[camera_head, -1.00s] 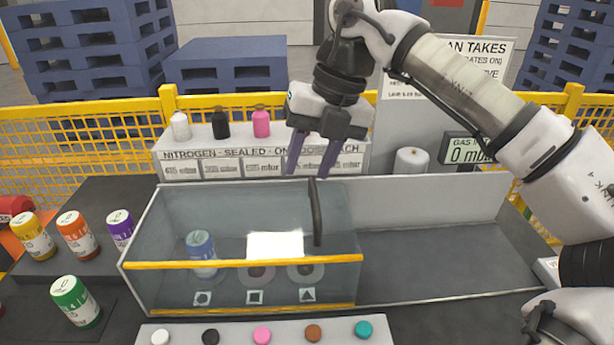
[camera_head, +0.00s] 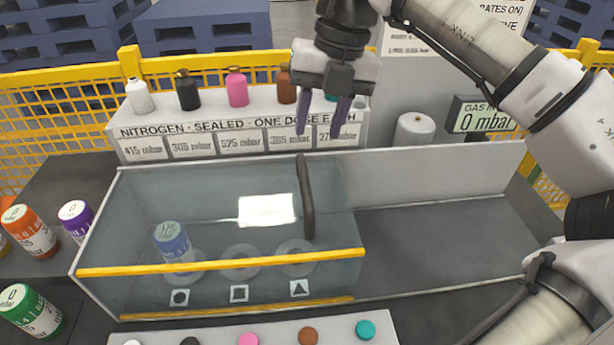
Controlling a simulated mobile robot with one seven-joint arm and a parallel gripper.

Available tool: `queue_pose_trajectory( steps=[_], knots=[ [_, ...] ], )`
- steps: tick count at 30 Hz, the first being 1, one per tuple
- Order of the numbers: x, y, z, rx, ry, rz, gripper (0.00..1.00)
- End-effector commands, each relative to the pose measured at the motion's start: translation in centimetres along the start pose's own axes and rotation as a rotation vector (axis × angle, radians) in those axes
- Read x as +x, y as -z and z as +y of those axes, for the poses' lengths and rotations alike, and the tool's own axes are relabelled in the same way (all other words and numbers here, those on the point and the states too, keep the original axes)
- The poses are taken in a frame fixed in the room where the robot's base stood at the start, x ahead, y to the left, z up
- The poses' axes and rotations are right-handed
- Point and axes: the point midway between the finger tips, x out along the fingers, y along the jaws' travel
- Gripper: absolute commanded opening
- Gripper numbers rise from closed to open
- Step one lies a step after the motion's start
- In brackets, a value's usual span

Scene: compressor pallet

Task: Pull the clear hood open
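The clear hood (camera_head: 210,215) is a see-through box with a yellow strip along its front top edge. It covers the left part of the grey bay. A dark upright bar handle (camera_head: 306,198) stands at the hood's right part. Under the hood a blue canister (camera_head: 173,242) stands at the left, beside two round seats marked with a square and a triangle. My gripper (camera_head: 322,118) points down above and behind the handle, apart from it. Its two purple fingers are spread, with nothing between them.
A shelf (camera_head: 140,150) of several small bottles stands behind the hood. A gas display (camera_head: 485,116) reading 0 mbar and a white cylinder (camera_head: 414,130) are at right rear. Canisters, including a green one (camera_head: 30,312), stand left. The bay floor (camera_head: 440,240) right of the hood is empty.

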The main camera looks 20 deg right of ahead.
Motion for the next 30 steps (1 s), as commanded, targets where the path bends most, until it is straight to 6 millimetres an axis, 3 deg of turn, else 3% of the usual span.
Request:
queue_pose_trajectory(
  steps=[1, 3, 15, 27, 30],
  knots=[
    [1.7, 0.0, -0.1, -0.001, 0.000, 0.000, 0.38],
    [2.9, 0.0, -0.1, -0.001, 0.000, 0.000, 0.38],
    [9.2, 0.0, 0.0, -0.002, -0.001, 0.000, 0.38],
    [9.8, 0.0, 0.1, -0.001, -0.001, 0.000, 0.38],
    [9.8, 0.0, 0.1, -0.001, -0.001, 0.000, 0.26]
  ],
)
